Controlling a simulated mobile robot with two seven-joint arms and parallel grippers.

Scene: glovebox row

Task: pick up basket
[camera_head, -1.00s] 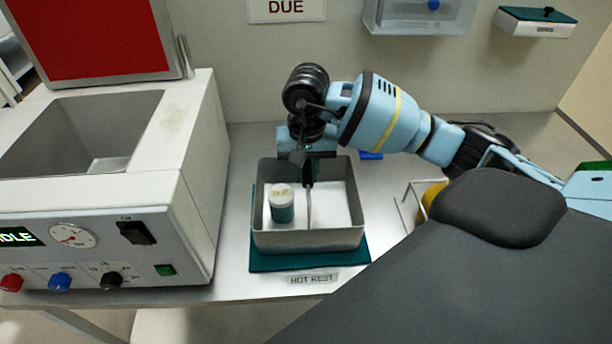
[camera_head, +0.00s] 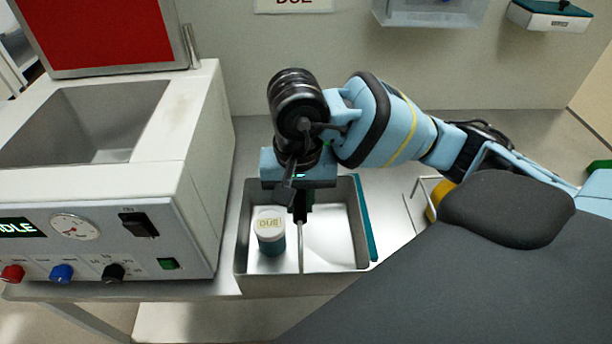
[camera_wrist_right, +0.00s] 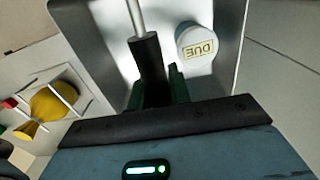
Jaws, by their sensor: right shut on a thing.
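The basket (camera_head: 366,230) is a grey metal box with an upright rod handle in its middle. A jar with a white lid marked DUE (camera_head: 270,232) stands inside it, left of the rod. My right gripper (camera_head: 299,215) is above the basket's middle, shut on the rod handle. The basket appears lifted above the green mat (camera_head: 369,215), whose right edge shows beside it. In the right wrist view the rod rises from the dark grip between the fingers (camera_wrist_right: 155,90), with the jar (camera_wrist_right: 195,45) beside it. My left gripper is not in view.
A white bath machine (camera_head: 215,150) with an open grey well (camera_head: 85,125) stands close on the left, its panel reading IDLE. A wire holder with a yellow object (camera_head: 436,197) is at the right. The bench behind the basket is mostly clear.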

